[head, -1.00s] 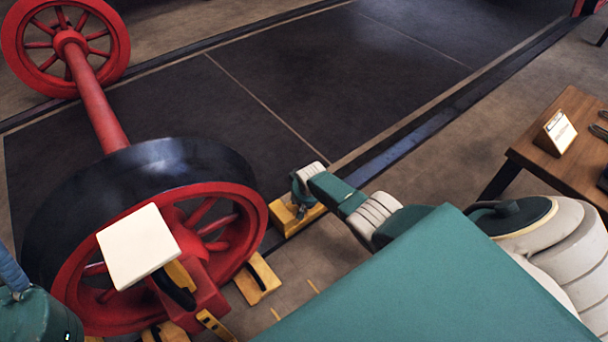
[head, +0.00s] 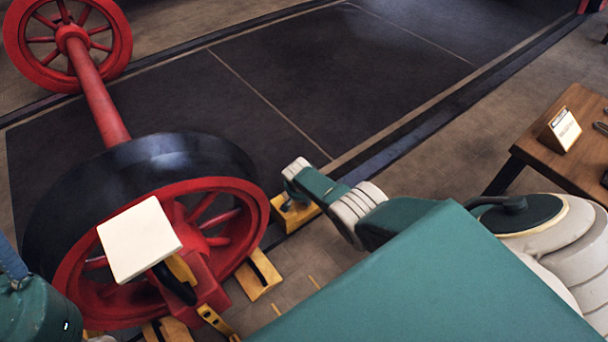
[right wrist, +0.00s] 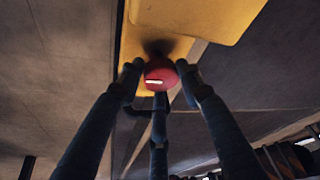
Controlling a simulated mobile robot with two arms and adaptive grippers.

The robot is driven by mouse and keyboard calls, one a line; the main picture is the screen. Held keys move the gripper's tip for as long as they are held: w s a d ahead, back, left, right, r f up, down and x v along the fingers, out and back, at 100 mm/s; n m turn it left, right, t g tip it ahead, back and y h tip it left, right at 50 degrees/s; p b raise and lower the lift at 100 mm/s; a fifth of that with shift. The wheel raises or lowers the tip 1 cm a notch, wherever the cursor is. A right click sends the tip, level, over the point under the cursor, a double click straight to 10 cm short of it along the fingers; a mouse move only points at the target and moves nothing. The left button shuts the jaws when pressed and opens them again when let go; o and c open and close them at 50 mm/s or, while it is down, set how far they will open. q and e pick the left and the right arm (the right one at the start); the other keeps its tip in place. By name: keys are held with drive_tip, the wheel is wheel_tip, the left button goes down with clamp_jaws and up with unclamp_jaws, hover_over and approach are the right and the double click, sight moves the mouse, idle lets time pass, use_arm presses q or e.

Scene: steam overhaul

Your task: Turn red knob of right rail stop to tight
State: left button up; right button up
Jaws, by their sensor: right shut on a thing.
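The right rail stop is a yellow block (head: 309,213) on the floor beside the rail, right of the near red wheel; it also shows in the right wrist view (right wrist: 198,18). Its red knob (right wrist: 160,74), with a white mark on its face, sits between the fingers of my right gripper (right wrist: 160,80). The fingers are shut around the knob. In the head view my right gripper (head: 291,201) is over the yellow block and hides the knob. My left arm shows only at the lower left edge; I cannot make out its gripper.
A red wheelset (head: 98,110) with a dark tyre stands on the left. A white panel (head: 139,240) is in front of the near wheel. Another yellow block (head: 258,276) lies near that wheel. A wooden table (head: 575,105) with a small sign stands at right.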

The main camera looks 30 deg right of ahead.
drive_tip(key=shift+w+r, duration=0.4)
drive_tip(key=shift+w, duration=0.15)
drive_tip(key=o, duration=1.1)
drive_tip(key=shift+d, duration=0.1)
drive_tip(key=shift+s+f, duration=0.1)
drive_tip(key=shift+s+f, duration=0.1)
drive_tip(key=shift+s, duration=0.1)
drive_tip(key=shift+v, duration=6)
